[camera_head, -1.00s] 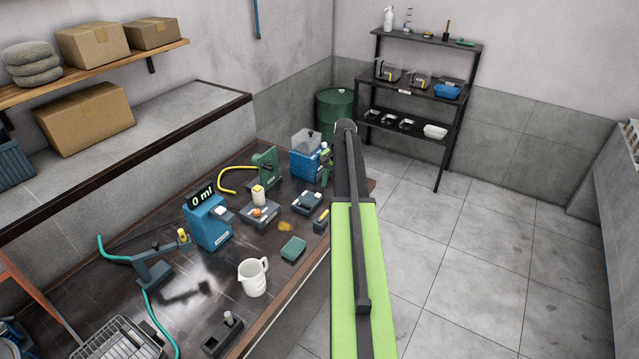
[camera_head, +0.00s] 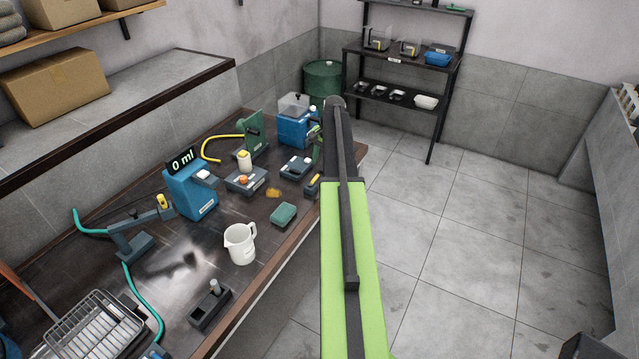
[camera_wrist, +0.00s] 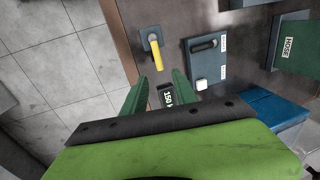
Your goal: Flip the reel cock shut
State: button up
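A small yellow lever (camera_wrist: 156,52) on a grey base stands by the bench edge in the wrist view. It looks like the cock, though no label on it is readable. The lever's free end points toward my gripper. It also shows as a yellow-handled block (camera_head: 313,184) in the head view. My gripper (camera_wrist: 160,77) has two green fingers, apart and empty, just short of the lever without visible contact. In the head view my arm hides part of it. A green stand (camera_wrist: 292,46) labelled HOSE is at the right; in the head view a green stand (camera_head: 254,133) has a yellow hose.
A grey box (camera_wrist: 205,62) with a dark slot and white button sits right of the lever. A blue box (camera_wrist: 268,108) is nearby. A white jug (camera_head: 240,244) and green sponge (camera_head: 284,214) are on the bench. Floor beside it is clear.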

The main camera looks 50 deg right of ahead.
aim_at(318, 175)
jog(key=f+b, duration=0.1)
jog(key=f, duration=0.1)
jog(key=f+b, duration=0.2)
jog(key=w+f+b, duration=0.1)
jog(key=f, duration=0.1)
jog(key=shift+a, duration=0.1)
jog(key=shift+r, duration=0.15)
grip_shut()
